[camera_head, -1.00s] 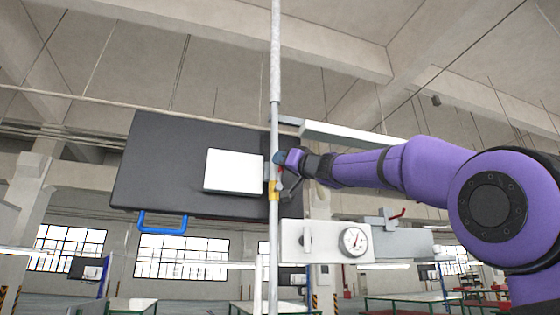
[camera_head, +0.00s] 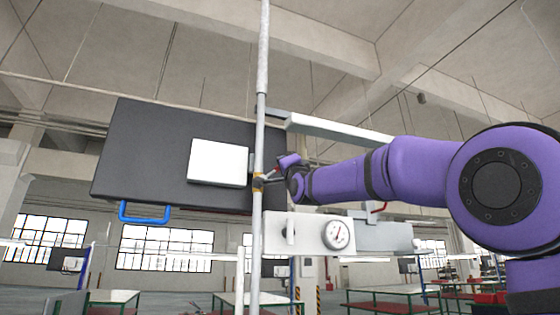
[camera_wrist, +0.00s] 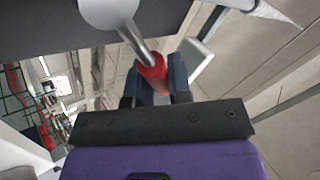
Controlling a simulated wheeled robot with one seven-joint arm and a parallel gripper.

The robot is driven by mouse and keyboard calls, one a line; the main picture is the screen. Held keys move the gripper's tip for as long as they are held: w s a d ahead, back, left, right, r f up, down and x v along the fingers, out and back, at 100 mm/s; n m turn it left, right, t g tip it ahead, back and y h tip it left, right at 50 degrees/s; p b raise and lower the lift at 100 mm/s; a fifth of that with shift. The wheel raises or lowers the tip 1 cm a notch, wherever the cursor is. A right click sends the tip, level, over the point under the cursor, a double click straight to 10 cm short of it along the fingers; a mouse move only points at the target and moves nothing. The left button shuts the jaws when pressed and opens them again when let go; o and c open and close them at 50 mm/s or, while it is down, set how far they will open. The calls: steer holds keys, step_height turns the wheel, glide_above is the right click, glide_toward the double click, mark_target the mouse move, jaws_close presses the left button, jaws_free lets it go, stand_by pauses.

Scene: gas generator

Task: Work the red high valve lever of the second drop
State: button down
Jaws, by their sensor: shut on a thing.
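The red lever (camera_wrist: 152,72) shows in the wrist view as a red sleeve on a metal rod, running down between the dark fingers of my gripper (camera_wrist: 156,85). My gripper is shut on it. In the head view my gripper (camera_head: 283,180) is beside the brass valve (camera_head: 258,181) on the vertical grey pipe (camera_head: 261,130), just right of it. There the lever is mostly hidden by the gripper and too small to make out clearly.
A dark panel (camera_head: 140,155) with a white box (camera_head: 218,163) and a blue handle (camera_head: 145,214) hangs behind the pipe. A white block with a round gauge (camera_head: 337,234) sits just below my gripper. A small red handle (camera_head: 377,207) stands to its right.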

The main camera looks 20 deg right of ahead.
steer(key=shift+d+f+m+g+h, duration=0.3)
steer(key=shift+f+m+g+h, duration=0.5)
steer(key=shift+m+h, duration=1.4)
steer(key=shift+d+f+m+g+h, duration=0.3)
steer(key=shift+f+m+g+h, duration=0.5)
steer(key=shift+m+h, duration=1.4)
steer(key=shift+d+f+m+g+h, duration=0.3)
steer(key=shift+f+m+g+h, duration=0.6)
steer(key=shift+m, duration=2.2)
steer(key=shift+f+h, duration=0.1)
steer(key=shift+h, duration=0.2)
steer(key=c, duration=1.1)
jaws_free()
steer(key=v, duration=1)
steer(key=shift+s+a+f, duration=0.15)
steer(key=shift+s+f, duration=0.1)
steer(key=shift+f, duration=0.1)
